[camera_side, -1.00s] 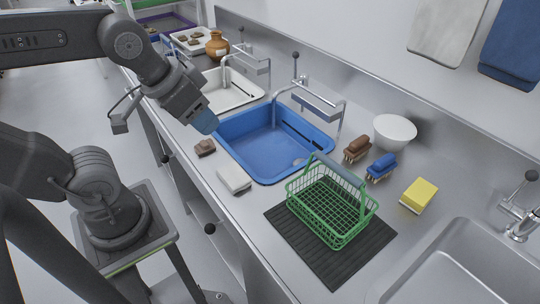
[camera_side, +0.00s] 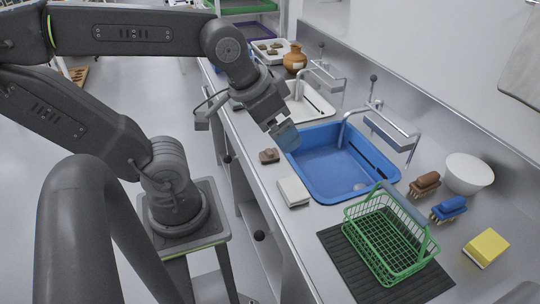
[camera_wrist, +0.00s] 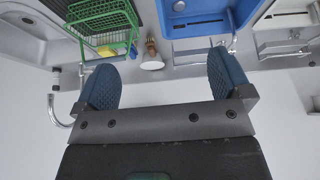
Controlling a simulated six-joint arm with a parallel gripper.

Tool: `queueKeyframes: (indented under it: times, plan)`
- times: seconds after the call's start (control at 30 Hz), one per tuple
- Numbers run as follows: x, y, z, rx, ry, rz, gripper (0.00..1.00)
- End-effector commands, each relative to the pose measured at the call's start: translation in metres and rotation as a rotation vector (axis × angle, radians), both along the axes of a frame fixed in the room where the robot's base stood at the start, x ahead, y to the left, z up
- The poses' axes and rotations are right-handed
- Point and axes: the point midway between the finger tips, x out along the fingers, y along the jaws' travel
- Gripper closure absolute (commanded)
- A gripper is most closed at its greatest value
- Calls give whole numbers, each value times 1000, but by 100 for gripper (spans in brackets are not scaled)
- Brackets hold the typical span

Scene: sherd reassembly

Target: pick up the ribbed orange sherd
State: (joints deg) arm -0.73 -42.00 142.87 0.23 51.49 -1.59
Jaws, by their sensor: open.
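I cannot make out a ribbed orange sherd for certain in either view. Several small brownish pieces lie in a white tray (camera_side: 270,56) at the far end of the counter, too small to tell ribs or colour.
An orange-brown jar (camera_side: 295,61) stands by the tray. A small brown block (camera_side: 269,156) and a white block (camera_side: 293,191) lie beside the basin. A green basket (camera_side: 389,248) on a dark mat, brushes, a white bowl (camera_side: 469,172) and a yellow sponge (camera_side: 486,247) stand nearer.

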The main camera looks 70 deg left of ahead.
Motion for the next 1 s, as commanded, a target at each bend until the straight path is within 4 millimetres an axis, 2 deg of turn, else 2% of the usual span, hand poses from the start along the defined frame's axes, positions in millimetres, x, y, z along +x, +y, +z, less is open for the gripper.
queueKeyframes:
  times: [0.17, 0.33, 0.5, 0.6, 0.7, 0.87, 1.0]
  plan:
    - [28, 33, -14, -68, 86, 312, 3]
    - [59, 91, -44, -161, 181, 806, 3]
    - [72, 148, -79, -225, 237, 1236, 3]
    - [73, 170, -95, -247, 253, 1410, 3]
    - [73, 183, -104, -257, 259, 1509, 3]
    - [72, 190, -119, -262, 263, 1557, 3]
    - [71, 193, -145, -262, 266, 1553, 3]
